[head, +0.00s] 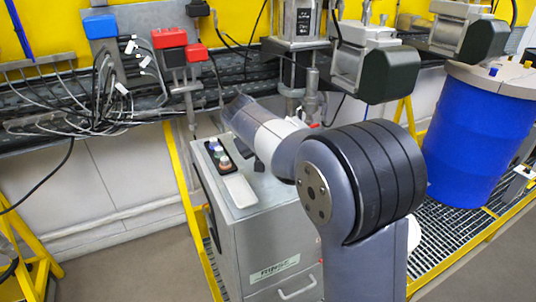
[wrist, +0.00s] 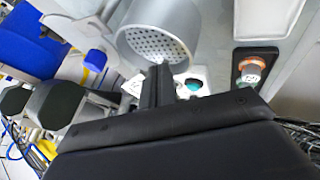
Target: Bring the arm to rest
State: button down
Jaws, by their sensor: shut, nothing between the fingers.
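My gripper (wrist: 157,85) shows in the wrist view as dark fingers closed together, with nothing held between them. The fingers point toward a perforated metal cup (wrist: 166,42); I cannot tell whether they touch it. My arm (head: 360,190) stands bent in front of the grey cabinet in the head view, its forearm reaching back to the left over the cabinet's top. My arm hides most of the gripper in the head view.
The grey cabinet (head: 277,235) carries a black tray (head: 210,146) of small capped pieces and a pale plate (head: 240,191). Agitator motors (head: 372,62) hang close behind my arm. A blue drum (head: 478,135) stands right. Cables (head: 105,85) hang left; yellow rails (head: 186,190) flank the cabinet.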

jog(key=v, duration=0.7)
jog(key=shift+r+b, duration=0.3)
jog(key=shift+b, duration=0.15)
jog(key=shift+a, duration=0.15)
